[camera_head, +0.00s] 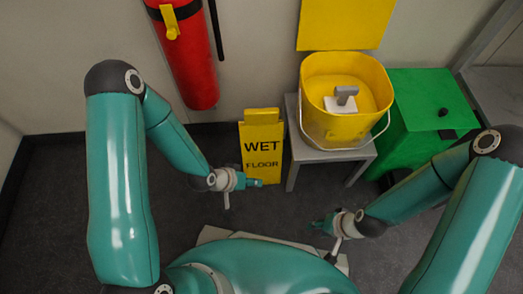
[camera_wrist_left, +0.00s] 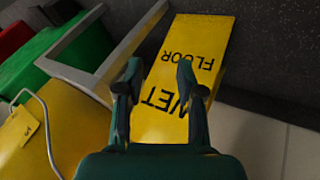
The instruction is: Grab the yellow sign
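The yellow sign (camera_head: 262,150) reads "WET FLOOR" and stands upright by the back wall, left of a small grey table. My left gripper (camera_head: 252,183) is in front of its lower part in the head view and hides a little of it. In the left wrist view, the fingers of the left gripper (camera_wrist_left: 157,82) are spread apart, with the sign (camera_wrist_left: 190,60) showing between and beyond them. I see nothing held, and cannot tell whether they touch the sign. My right gripper (camera_head: 324,225) is low at centre right, away from the sign; its fingers are too small to read.
The grey table (camera_head: 312,156) bears a yellow bucket (camera_head: 325,125) with a wire handle, close right of the sign. A green bin (camera_head: 425,115) stands further right. A red extinguisher (camera_head: 190,65) hangs on the wall to the left. The floor left of the sign is clear.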

